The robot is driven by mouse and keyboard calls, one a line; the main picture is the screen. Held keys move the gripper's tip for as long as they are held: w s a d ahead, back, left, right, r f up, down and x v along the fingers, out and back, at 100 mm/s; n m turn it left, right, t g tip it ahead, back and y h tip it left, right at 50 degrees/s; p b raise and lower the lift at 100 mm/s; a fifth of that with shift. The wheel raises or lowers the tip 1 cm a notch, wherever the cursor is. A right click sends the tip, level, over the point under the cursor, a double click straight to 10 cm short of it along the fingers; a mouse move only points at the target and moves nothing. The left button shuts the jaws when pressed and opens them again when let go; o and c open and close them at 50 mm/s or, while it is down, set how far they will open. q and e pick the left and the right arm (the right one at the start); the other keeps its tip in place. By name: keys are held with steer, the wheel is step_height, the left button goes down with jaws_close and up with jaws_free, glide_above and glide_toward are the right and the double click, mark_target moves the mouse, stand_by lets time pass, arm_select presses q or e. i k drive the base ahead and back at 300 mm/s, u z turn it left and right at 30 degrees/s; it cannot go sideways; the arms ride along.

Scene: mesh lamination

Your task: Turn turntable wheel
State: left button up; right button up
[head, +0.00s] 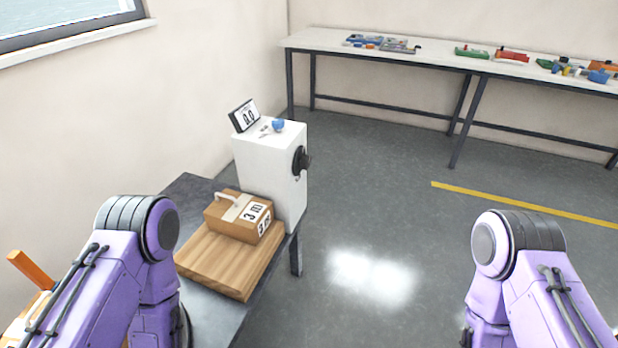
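A white box-shaped machine (270,180) stands on the dark table at the left centre. A black wheel or knob (301,161) sticks out of its right side; it may be the turntable wheel, but I cannot tell for sure. My two purple arms show at the lower left and lower right, both apart from the machine. Neither gripper is in view.
A wooden box with a handle and number labels (228,217) sits on a wooden board (205,262) on the dark table (190,186). A long white bench (420,48) with several coloured parts stands along the back wall. The floor between is clear, with a yellow line (520,203).

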mark_target(305, 162)
steer(key=z, duration=1.3)
steer(key=i, duration=0.9)
steer(key=u, duration=1.9)
